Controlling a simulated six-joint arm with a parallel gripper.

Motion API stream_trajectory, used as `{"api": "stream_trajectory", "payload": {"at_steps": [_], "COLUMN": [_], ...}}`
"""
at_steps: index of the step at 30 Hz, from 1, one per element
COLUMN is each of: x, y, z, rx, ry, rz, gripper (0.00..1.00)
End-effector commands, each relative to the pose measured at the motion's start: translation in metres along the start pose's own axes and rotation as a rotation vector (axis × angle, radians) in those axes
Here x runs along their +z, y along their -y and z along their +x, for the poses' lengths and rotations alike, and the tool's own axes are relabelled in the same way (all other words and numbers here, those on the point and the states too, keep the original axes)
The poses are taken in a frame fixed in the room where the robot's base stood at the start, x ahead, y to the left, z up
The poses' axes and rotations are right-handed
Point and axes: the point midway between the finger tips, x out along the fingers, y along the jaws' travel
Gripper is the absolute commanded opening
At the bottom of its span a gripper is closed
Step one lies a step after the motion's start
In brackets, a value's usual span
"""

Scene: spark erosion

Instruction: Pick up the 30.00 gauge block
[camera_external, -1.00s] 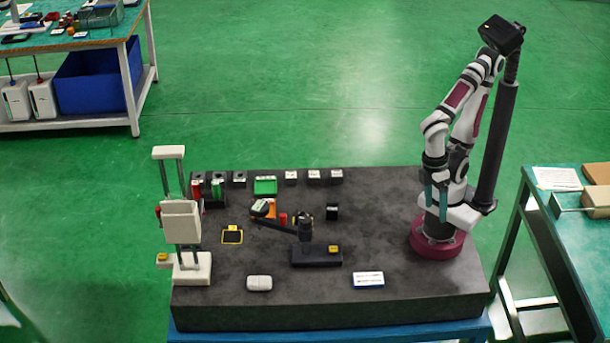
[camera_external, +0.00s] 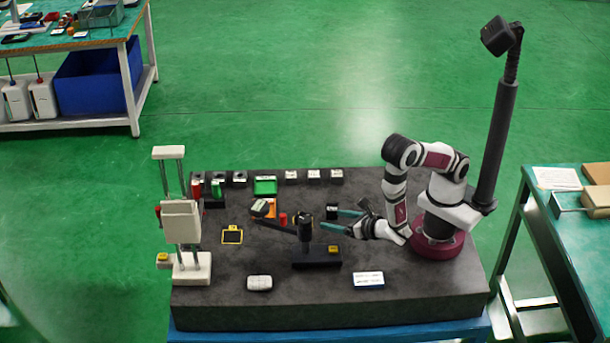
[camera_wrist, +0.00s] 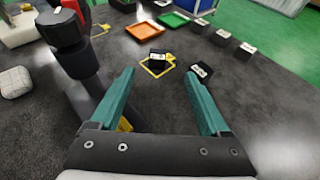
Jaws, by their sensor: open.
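Two dark blocks with white labels stand in front of my gripper; the label numbers are too small to read, so I cannot tell which is the 30.00 gauge block. One block (camera_wrist: 157,55) is at a yellow-framed square (camera_wrist: 157,68), seen between the fingertips in the wrist view. The other block (camera_wrist: 201,70) is just right of it, near the right fingertip in the picture; it also shows in the external view (camera_external: 332,211). My gripper (camera_external: 330,218) is low over the dark plate, its fingers open, pointing left, with nothing between them. It also shows in the wrist view (camera_wrist: 160,72).
A black stand (camera_external: 317,257) with an upright column is close to the fingers. An orange tray (camera_wrist: 143,31) and a green tray (camera_external: 265,186) lie beyond. Several labelled blocks (camera_external: 313,176) line the plate's back edge. A white lidded press (camera_external: 182,222) stands left.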

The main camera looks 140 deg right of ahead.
Motion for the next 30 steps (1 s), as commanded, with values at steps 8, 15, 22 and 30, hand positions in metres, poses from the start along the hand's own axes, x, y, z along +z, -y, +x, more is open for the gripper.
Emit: {"api": "stream_trajectory", "payload": {"at_steps": [8,15,22,30], "x": [-0.002,-0.002,-0.007,-0.007], "y": [0.002,0.0,-0.003,-0.003], "z": [0.073,0.106,0.148,0.154], "rx": [-0.008,-0.002,-0.003,0.0], "ry": [-0.001,0.0,-0.001,-0.001], "rz": [-0.008,-0.007,-0.005,-0.008], "gripper": [0.8,0.8,0.8,0.8]}}
